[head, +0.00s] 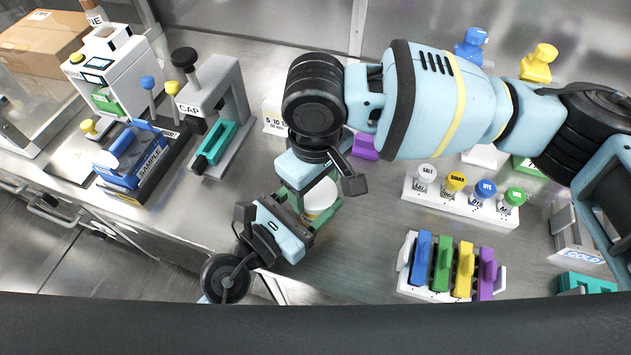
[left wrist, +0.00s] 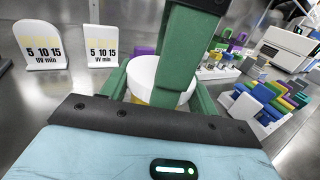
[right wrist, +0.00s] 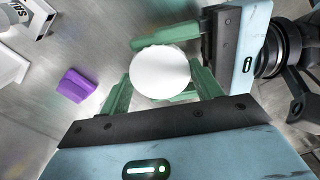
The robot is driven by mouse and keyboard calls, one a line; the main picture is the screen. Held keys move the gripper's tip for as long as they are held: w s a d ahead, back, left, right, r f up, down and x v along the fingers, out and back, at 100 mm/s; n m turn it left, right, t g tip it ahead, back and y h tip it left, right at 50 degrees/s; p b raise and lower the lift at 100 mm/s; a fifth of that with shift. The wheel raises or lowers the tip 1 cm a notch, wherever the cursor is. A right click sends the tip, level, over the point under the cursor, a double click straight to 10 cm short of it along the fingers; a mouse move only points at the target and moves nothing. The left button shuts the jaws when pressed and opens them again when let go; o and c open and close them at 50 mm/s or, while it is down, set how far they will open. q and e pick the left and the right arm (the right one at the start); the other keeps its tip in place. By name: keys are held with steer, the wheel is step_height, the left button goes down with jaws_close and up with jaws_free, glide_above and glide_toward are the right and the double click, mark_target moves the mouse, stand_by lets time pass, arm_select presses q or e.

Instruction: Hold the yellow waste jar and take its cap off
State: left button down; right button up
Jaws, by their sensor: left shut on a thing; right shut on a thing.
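The yellow waste jar (head: 311,214) is mostly hidden between my grippers; a sliver of its yellow body (left wrist: 140,99) shows in the left wrist view. Its round white cap (right wrist: 160,72) shows from above in the right wrist view and also in the head view (head: 321,194). The cap sits directly above the body; I cannot tell whether there is a gap. My left gripper (head: 308,212) is shut on the jar from the side. My right gripper (right wrist: 160,85) comes from above, with its green fingers on either side of the cap, shut on it.
A purple block (right wrist: 76,85) lies near the jar. Two white UV time signs (left wrist: 40,45) stand behind. A rack of colored-cap bottles (head: 467,203) and a rack of colored blocks (head: 450,268) stand to the right. The cap press (head: 215,110) stands left.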

stand_by(0.6)
steer(key=o, duration=1.1)
steer(key=shift+r, duration=2.3)
steer(key=shift+r+m, duration=1.7)
steer(key=shift+m, duration=0.2)
steer(key=shift+c, duration=0.6)
steer(key=shift+f, duration=0.1)
steer(key=shift+f, duration=3.9)
